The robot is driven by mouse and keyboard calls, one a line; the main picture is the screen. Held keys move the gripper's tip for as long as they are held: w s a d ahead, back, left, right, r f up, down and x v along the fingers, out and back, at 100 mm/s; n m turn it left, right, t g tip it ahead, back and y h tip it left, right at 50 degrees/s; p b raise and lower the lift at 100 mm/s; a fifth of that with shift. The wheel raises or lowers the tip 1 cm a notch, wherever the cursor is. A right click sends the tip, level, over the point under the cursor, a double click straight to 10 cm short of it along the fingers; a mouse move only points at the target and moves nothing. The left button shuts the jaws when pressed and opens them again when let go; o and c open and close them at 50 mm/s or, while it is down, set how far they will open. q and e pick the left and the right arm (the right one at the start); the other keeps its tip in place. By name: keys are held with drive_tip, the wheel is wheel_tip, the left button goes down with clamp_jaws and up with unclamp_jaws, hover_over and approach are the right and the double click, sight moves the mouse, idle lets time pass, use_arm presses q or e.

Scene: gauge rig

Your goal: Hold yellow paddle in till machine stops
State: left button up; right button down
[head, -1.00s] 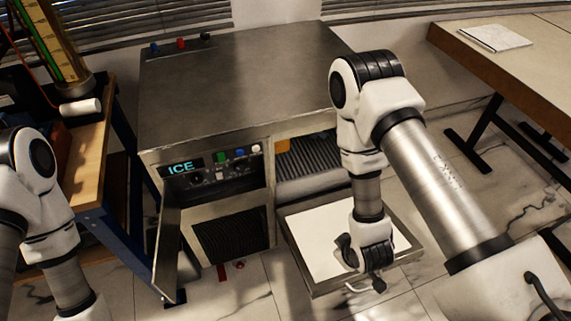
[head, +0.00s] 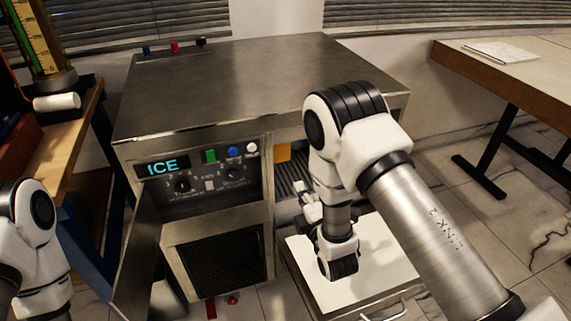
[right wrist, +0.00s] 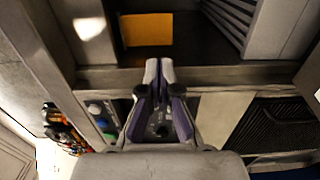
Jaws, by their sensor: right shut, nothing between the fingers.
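The yellow paddle (head: 284,152) hangs in the upper part of the open bay of the steel ice machine (head: 250,85), right of the control panel. In the right wrist view the paddle (right wrist: 147,30) is a flat orange-yellow plate just beyond the fingertips, apart from them. My right gripper (head: 303,192) is in front of the bay, below the paddle, partly hidden by its own wrist. In the right wrist view the gripper (right wrist: 159,68) has its fingertips together, with nothing held. My left arm shows at the lower left, but its gripper is out of view.
The panel display (head: 163,166) reads ICE, beside green, blue and white buttons. A pulled-out tray (head: 395,292) with a white surface lies below my right arm. An open door (head: 137,262) stands at the machine's left. A wooden table (head: 520,75) is at right.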

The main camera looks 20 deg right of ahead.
sight(282, 157)
drive_tip(key=w+b, duration=0.2)
drive_tip(key=w, duration=0.9)
drive_tip(key=shift+w+a, duration=0.15)
drive_tip(key=shift+w, duration=0.2)
